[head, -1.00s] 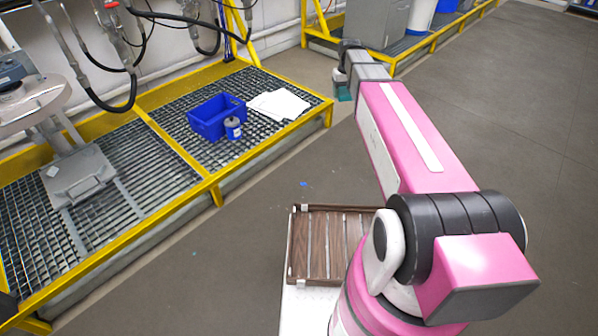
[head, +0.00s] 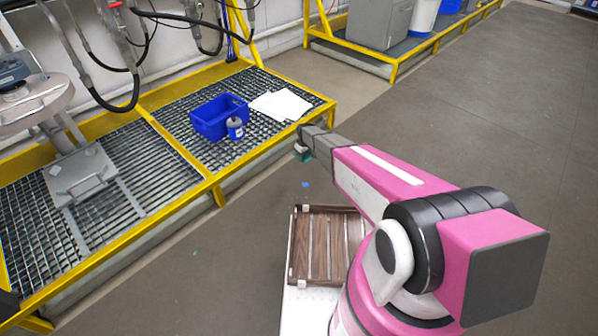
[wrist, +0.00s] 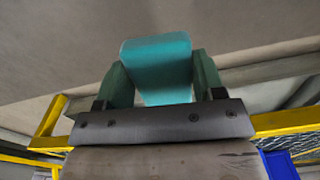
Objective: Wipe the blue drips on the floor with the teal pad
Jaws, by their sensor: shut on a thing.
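The teal pad (wrist: 158,65) is held between the two green fingers of my gripper (wrist: 160,80) in the wrist view. In the head view my gripper (head: 302,153) is at the end of the outstretched arm, above the floor near the front corner of the grating platform, with a bit of the teal pad (head: 302,158) showing. One blue drip (head: 305,184) lies on the floor below the gripper in the picture. A smaller, faint blue drip (head: 195,253) lies farther left on the floor. The pad is apart from both drips.
A yellow-edged grating platform (head: 215,180) runs along the left, holding a blue crate (head: 211,127), a small blue-labelled bottle (head: 235,128) and white sheets (head: 281,105). A brown slatted tray (head: 318,245) is beside my base. Open floor (head: 490,120) spreads to the right.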

